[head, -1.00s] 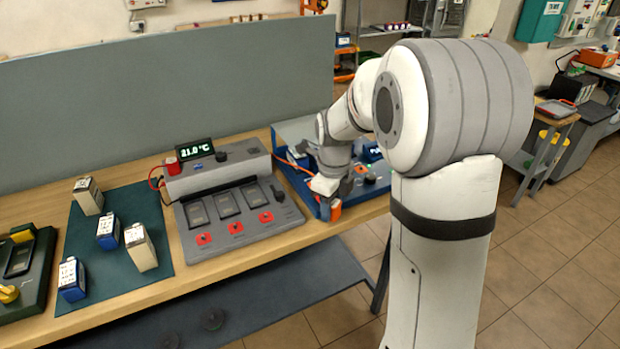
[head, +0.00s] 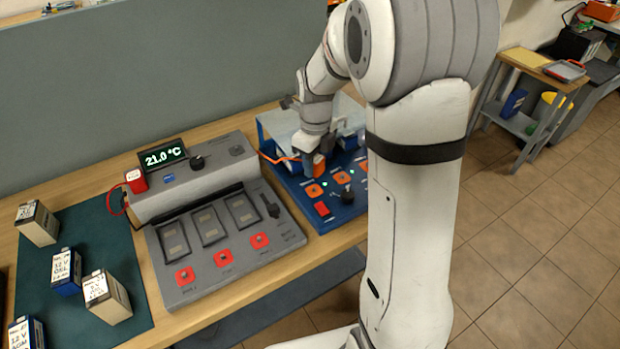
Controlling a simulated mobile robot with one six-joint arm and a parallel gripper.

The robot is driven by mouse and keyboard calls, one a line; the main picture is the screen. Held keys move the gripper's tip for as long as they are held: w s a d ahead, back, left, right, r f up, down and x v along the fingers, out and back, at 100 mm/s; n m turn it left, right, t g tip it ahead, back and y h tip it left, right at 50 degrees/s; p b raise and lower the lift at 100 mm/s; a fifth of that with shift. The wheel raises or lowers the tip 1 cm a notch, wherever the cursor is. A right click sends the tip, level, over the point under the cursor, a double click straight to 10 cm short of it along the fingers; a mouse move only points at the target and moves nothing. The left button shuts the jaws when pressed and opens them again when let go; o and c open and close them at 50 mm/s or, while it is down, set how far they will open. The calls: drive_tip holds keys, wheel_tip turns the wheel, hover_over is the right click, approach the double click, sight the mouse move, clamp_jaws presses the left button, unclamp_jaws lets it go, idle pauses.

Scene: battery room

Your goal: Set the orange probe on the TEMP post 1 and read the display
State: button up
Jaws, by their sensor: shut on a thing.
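My gripper (head: 314,168) is shut on the orange probe (head: 319,162), mostly hidden by the fingers. An orange cable (head: 280,158) runs from the grey tester to it. The gripper is over the blue panel (head: 346,214), just behind an orange round-topped post (head: 314,190). More orange posts sit to its right (head: 343,181). Their labels are too small to read, so I cannot tell which is TEMP post 1, nor whether the probe touches one. The display (head: 164,155) on the grey tester (head: 193,187) reads 21.0 °C.
The blue panel also has a black knob (head: 347,196) and a red button (head: 321,209). Several batteries (head: 66,272) stand on a green mat (head: 124,246) at the left. A grey partition (head: 150,80) closes the back of the bench. My arm hides the panel's right side.

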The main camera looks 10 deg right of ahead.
sight(314, 188)
drive_tip(key=shift+f, duration=3.5)
drive_tip(key=shift+f, duration=0.2)
drive_tip(key=o, duration=1)
